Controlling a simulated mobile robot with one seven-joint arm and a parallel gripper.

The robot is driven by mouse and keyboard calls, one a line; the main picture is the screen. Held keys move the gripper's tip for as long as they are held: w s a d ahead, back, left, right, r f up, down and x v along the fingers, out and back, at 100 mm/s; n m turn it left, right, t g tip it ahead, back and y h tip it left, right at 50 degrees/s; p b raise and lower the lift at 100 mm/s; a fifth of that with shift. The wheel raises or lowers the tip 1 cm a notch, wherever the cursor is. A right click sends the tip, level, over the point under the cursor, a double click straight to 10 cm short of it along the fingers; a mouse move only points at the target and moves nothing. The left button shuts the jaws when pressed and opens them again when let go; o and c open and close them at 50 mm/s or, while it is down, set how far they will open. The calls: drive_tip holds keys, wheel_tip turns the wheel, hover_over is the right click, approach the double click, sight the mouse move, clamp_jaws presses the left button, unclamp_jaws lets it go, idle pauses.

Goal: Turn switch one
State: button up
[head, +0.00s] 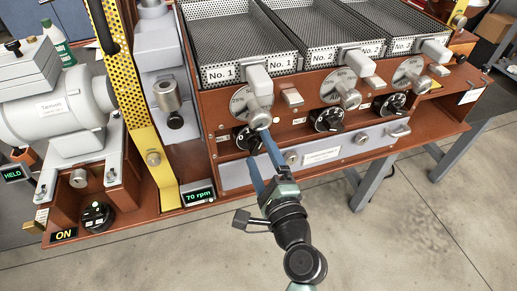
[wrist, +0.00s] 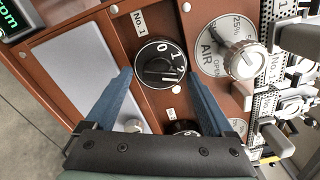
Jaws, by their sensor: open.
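Switch one is a black round knob with white numerals, on the red-brown front panel by a "No. 1" label. In the wrist view the knob (wrist: 160,66) lies between my two blue fingers, with a 0 and a 1 readable on its dial. Its pointer setting is unclear. In the head view the knob (head: 244,138) shows below the first tray, partly hidden by a finger. My gripper (wrist: 157,75) is open, one finger on each side of the knob. Whether the fingers touch it is not clear. My gripper (head: 260,148) also shows in the head view.
An air dial with a metal handle (wrist: 243,58) sits close to the right finger. Two similar black knobs (head: 327,119) (head: 389,104) are farther right. Mesh trays (head: 224,74) stand above. A yellow perforated post (head: 127,90) and "70 rpm" display (head: 199,196) are left.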

drive_tip(key=shift+w+a, duration=0.15)
drive_tip(key=shift+w, duration=0.35)
drive_tip(key=c, duration=1.4)
